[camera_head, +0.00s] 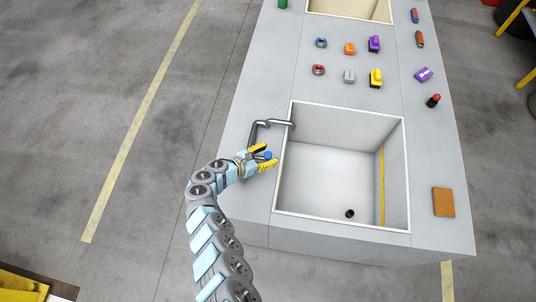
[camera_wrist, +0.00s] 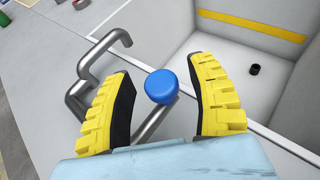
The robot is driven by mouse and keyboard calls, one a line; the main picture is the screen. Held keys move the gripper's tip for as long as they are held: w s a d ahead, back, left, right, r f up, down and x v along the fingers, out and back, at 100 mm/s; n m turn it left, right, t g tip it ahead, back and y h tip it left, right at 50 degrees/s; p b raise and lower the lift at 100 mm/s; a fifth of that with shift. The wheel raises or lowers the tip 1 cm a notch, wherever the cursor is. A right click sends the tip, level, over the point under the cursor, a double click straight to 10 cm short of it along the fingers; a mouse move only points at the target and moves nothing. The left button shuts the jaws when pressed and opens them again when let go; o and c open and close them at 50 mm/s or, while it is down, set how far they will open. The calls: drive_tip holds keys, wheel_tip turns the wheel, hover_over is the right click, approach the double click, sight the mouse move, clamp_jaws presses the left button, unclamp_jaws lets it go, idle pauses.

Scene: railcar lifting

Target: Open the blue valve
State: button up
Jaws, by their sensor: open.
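The blue valve (camera_head: 268,155) is a round blue knob beside the left edge of the sink, near the bent metal faucet pipe (camera_head: 258,130). My gripper (camera_head: 268,156) is open, with its yellow ridged fingers on either side of the valve. In the wrist view the blue valve (camera_wrist: 162,86) shows between the two fingers of my gripper (camera_wrist: 164,84), with a gap to each of them. The metal pipe (camera_wrist: 97,63) bends to the left of it. Whether the fingers are level with the knob is hard to tell.
The sink basin (camera_head: 330,165) is right of the gripper, with a small black piece (camera_head: 350,213) on its floor. An orange-brown sponge (camera_head: 444,202) lies right of the basin. Several small coloured parts lie on the counter behind it, including a yellow one (camera_head: 376,79).

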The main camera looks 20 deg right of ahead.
drive_tip(key=shift+d, duration=0.1)
clamp_jaws()
